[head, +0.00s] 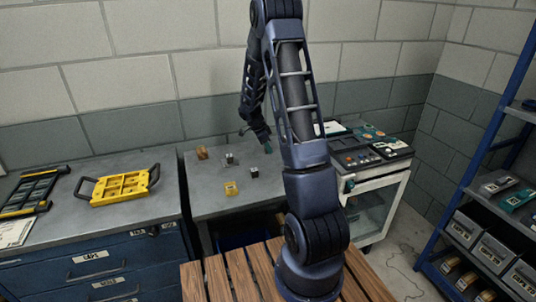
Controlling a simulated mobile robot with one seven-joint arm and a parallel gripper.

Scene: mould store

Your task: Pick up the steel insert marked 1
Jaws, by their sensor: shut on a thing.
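My gripper (266,146) is over the back right part of the grey table (205,206), near the wall. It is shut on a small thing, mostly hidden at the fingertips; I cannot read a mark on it. Several small blocks stand on the table left of and in front of the gripper. A grey metal-looking block (229,158) is to its left, and a dark block with a pale top (254,172) is nearer the front. Their marks are too small to read, so I cannot tell which insert is marked 1.
A brown block (202,153) and a yellow block (231,188) stand on the same table. A yellow tray (118,189) lies on the blue drawer cabinet (92,268) at left. A cabinet with a control panel (372,154) stands at right, then a blue shelf rack (470,180).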

